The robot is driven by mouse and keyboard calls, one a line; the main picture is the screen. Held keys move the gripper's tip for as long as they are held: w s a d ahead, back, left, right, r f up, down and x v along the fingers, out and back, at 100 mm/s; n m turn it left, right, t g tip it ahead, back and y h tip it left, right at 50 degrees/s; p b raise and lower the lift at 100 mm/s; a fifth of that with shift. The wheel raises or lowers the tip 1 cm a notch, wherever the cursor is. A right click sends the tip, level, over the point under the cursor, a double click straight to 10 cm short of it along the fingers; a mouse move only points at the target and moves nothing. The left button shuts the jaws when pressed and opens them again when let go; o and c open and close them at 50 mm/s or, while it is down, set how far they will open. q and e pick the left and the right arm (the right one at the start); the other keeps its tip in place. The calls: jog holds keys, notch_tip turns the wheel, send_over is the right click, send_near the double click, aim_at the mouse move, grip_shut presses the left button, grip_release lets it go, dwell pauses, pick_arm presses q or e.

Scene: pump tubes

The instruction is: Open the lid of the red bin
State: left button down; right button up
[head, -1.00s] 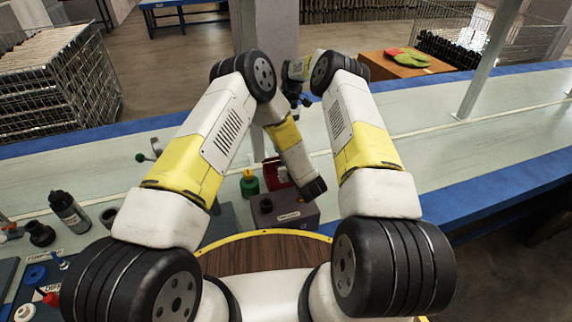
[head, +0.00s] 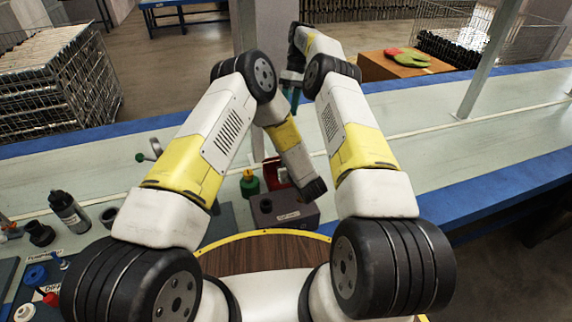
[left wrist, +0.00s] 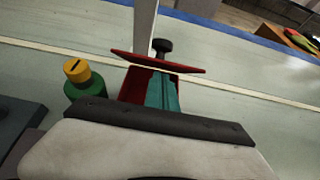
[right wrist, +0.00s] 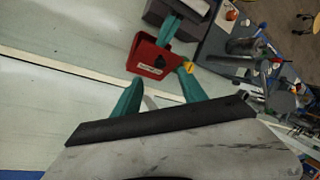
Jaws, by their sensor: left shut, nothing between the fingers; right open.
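The red bin (head: 284,178) stands on the bench, partly hidden by my left arm. In the left wrist view, its red lid (left wrist: 155,61) with a black knob (left wrist: 161,46) appears raised at a tilt above the bin body (left wrist: 134,86). My left gripper (left wrist: 162,86) is shut and empty, its teal fingers at the bin just under the lid's edge. It also shows in the right wrist view (right wrist: 169,28), beside the labelled bin (right wrist: 150,58). My right gripper (head: 291,88) is open and empty, held apart from the bin on its far side.
A green bottle with a yellow cap (left wrist: 82,84) stands left of the bin. A dark labelled box (head: 284,212) stands nearer. The bench right of my arms is clear.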

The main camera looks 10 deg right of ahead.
jog(key=s+d+r+m+t, duration=0.25)
jog(key=s+r, duration=0.55)
jog(key=r, duration=0.4)
jog(key=s+d+r+m+t, duration=0.25)
jog(key=s+r, duration=0.45)
jog(key=r, duration=0.4)
jog(key=s+a+r+m+t, duration=0.1)
jog(key=s+r+m+t, duration=0.2)
jog(key=s, duration=1.2)
pick_arm(q)
jog(key=shift+w+r+g, duration=0.25)
jog(key=shift+r+g, duration=0.15)
pick_arm(e)
jog(key=s+a+f+m+t, duration=0.1)
jog(key=s+f+t, duration=0.1)
jog(key=s, duration=0.9)
jog(key=shift+f, duration=0.35)
